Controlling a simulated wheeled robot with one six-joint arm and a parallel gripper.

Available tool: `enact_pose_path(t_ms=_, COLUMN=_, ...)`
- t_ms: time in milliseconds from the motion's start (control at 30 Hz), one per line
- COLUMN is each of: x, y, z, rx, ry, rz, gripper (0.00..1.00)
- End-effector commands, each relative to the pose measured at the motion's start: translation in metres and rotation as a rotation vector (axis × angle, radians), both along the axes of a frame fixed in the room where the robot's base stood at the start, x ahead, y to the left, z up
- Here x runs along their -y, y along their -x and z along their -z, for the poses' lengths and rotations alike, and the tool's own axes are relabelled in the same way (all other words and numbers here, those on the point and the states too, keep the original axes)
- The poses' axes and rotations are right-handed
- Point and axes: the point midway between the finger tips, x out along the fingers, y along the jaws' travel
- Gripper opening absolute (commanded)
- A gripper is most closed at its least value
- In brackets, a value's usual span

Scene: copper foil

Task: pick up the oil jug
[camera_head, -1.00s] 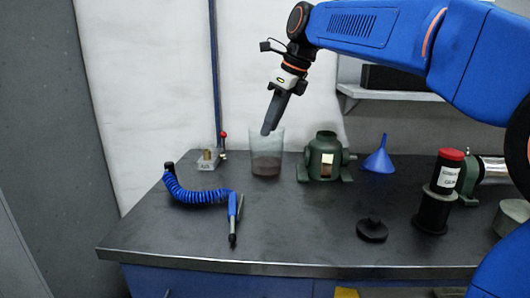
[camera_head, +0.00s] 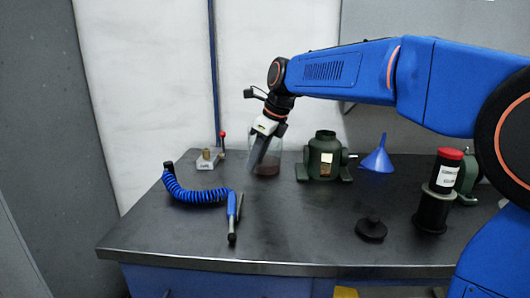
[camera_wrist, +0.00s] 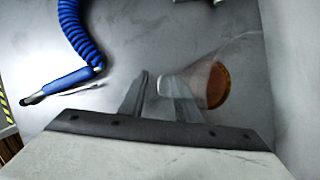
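The oil jug (camera_head: 267,169) is a clear, open container with reddish-brown liquid in the bottom. It stands upright near the back edge of the bench. My gripper (camera_head: 254,160) points down in front of it and hides part of its left side. In the wrist view, the two fingers of my gripper (camera_wrist: 161,82) are apart. The right finger overlaps the near clear wall of the jug (camera_wrist: 217,85); I cannot tell whether it touches. The jug's liquid lies to the right of the fingers, and nothing is clamped between them.
A small fitting with a red-tipped lever (camera_head: 209,160) and a blue coiled air hose (camera_head: 190,195) lie left of the jug. A green pump body (camera_head: 324,158) stands close on its right, then a blue funnel (camera_head: 378,160). The bench's front middle (camera_head: 290,225) is clear.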

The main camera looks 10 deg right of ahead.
Motion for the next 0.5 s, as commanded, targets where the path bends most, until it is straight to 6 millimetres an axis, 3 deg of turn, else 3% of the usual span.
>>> enact_pose_path(t_ms=367, x=-0.0031, y=-0.0021, z=0.0088, rx=0.001, ry=0.000, rz=0.000, gripper=0.30)
enact_pose_path(t_ms=500, x=-0.0031, y=-0.0021, z=0.0087, rx=0.001, ry=0.000, rz=0.000, gripper=0.00)
